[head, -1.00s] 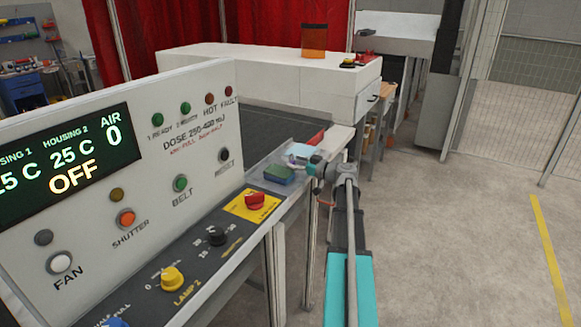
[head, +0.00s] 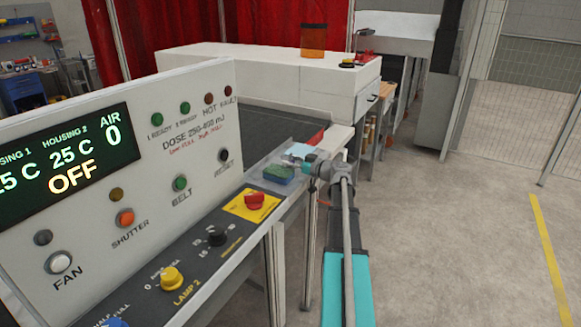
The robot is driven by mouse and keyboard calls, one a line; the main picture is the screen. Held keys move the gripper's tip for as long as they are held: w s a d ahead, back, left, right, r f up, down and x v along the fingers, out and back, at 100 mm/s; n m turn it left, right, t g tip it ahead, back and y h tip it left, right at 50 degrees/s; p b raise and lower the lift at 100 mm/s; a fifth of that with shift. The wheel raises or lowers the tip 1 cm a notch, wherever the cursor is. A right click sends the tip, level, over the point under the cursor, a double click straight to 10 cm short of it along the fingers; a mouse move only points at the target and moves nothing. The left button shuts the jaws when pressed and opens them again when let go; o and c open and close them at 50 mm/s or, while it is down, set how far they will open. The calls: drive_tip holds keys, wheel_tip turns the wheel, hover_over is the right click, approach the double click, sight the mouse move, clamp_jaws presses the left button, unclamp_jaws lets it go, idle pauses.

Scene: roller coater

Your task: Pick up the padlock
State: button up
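I cannot make out a padlock for certain. A small red item (head: 317,138) lies at the far right end of the bench, too small to identify. My gripper (head: 297,160) is over the grey ledge beside the conveyor, at the end of my teal and grey arm. It is near a pale blue flat item (head: 299,150) and a green-topped block (head: 279,174). Its fingers are small and partly lost against these items, so I cannot tell whether they are open or hold anything.
The control panel (head: 140,140) with its lamps and knobs fills the left. A red rotary switch (head: 254,200) sits on a yellow plate in front of the green block. A white machine housing (head: 270,75) stands behind. The floor (head: 460,240) at right is clear.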

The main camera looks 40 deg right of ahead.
drive_tip(key=c, duration=0.5)
drive_tip(key=shift+r, duration=0.15)
drive_tip(key=shift+r+p, duration=0.65)
drive_tip(key=shift+p, duration=0.15)
drive_tip(key=v, duration=1.8)
drive_tip(key=shift+f, duration=0.1)
drive_tip(key=shift+r+p, duration=1.15)
drive_tip(key=shift+r, duration=0.05)
